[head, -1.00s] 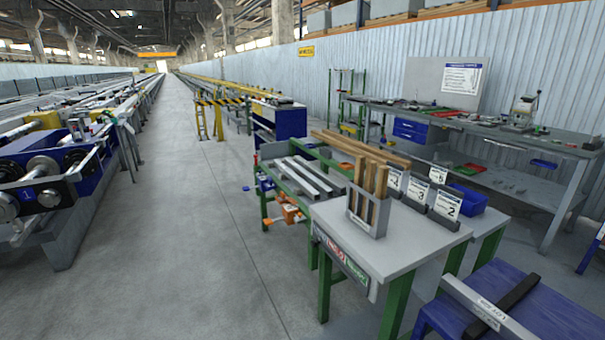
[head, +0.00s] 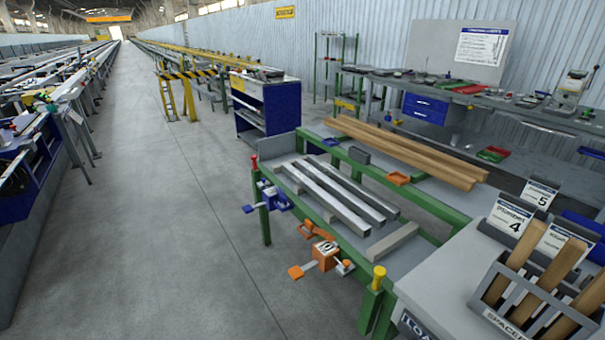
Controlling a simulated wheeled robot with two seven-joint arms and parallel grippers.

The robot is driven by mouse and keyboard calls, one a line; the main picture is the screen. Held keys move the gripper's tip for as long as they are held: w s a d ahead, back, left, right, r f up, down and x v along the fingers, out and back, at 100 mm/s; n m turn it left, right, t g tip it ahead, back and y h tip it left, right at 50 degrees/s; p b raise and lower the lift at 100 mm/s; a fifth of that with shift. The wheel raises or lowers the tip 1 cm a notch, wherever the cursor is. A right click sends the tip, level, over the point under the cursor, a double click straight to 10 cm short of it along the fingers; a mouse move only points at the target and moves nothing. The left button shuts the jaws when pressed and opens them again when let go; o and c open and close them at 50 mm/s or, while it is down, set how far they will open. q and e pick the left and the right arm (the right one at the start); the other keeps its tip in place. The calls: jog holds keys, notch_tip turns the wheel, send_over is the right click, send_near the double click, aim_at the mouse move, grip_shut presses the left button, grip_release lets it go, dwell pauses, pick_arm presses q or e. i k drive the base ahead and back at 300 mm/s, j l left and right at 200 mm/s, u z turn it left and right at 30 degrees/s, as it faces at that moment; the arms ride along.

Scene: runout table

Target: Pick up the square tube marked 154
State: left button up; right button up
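Several grey metal square tubes (head: 340,195) lie side by side on the green-framed runout table (head: 425,205), right of the picture's middle. They rest across pale spacer bars at both ends. No marking such as 154 can be read on any of them from here, so I cannot tell which tube it is. Neither of my grippers shows in the head view.
A blue clamp (head: 272,198) and an orange clamp (head: 325,252) sit on the table's near left edge. Wooden bars (head: 405,150) lie behind the tubes. A spacer rack (head: 535,300) and number cards (head: 512,222) stand at right. The aisle floor (head: 170,240) is clear.

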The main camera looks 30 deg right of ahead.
aim_at(377, 219)
jog(key=i+z, duration=0.3)
jog(key=i+j+z, duration=0.3)
jog(key=i, duration=0.2)
jog(key=i+j+z, duration=0.3)
jog(key=i+l, duration=0.1)
